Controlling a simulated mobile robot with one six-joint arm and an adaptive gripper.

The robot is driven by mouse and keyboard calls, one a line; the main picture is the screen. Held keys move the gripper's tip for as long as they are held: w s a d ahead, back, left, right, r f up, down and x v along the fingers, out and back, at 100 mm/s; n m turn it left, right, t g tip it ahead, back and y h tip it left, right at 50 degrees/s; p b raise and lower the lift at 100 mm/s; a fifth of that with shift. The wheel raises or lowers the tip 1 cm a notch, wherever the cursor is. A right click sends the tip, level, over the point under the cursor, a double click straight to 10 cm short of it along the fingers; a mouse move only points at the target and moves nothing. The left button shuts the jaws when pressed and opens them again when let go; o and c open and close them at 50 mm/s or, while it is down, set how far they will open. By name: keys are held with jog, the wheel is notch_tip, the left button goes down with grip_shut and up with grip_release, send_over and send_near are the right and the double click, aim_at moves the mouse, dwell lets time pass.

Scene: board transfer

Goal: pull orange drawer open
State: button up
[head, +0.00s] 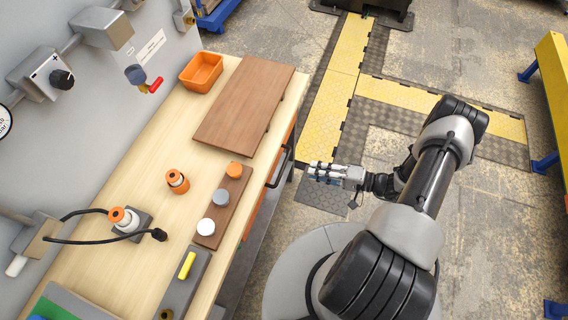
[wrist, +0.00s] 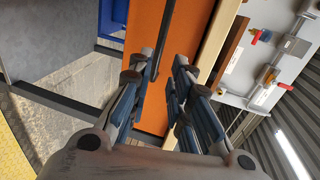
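The orange drawer (wrist: 182,40) fills the middle of the wrist view, its front facing my gripper, and looks shut. In the head view only slivers of its orange front show under the bench's right edge. Its dark bar handle (head: 284,166) sticks out from that side. The handle (wrist: 159,42) also shows in the wrist view, its near end seen between my fingers. My gripper (head: 313,172) is open and empty, just right of the handle and apart from it in the head view. Its spread fingers (wrist: 160,76) point at the drawer front in the wrist view.
The wooden bench (head: 130,205) carries a brown board (head: 245,103), an orange bin (head: 201,72), a strip with round caps (head: 223,207) and an orange-topped plug (head: 124,219). Open floor lies right of the bench, with yellow floor plates (head: 345,70).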

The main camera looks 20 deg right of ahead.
aim_at(284, 163)
jog(key=b+x, duration=0.1)
jog(key=x, duration=1.1)
jog(key=shift+a, duration=0.1)
grip_shut()
